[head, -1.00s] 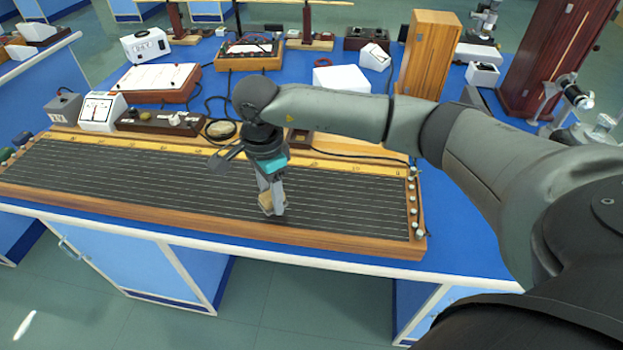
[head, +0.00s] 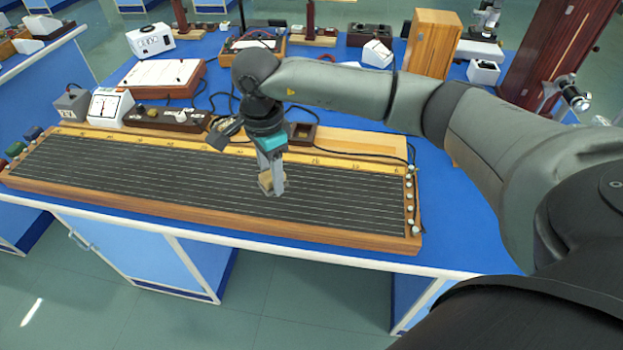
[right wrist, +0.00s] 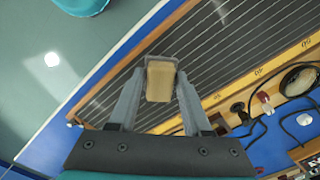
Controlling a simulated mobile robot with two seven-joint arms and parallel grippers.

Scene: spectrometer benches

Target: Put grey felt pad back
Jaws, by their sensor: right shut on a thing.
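My right gripper (head: 272,187) is shut on a small tan block with a greyish rim, which I take to be the grey felt pad (head: 264,182). In the right wrist view the pad (right wrist: 160,82) sits between the two fingertips. It is over the dark, white-lined surface of a long wood-framed board (head: 130,180). I cannot tell whether the pad touches the board. My left gripper is not in view.
Small posts (head: 411,200) line the board's right end. The board's right half is clear.

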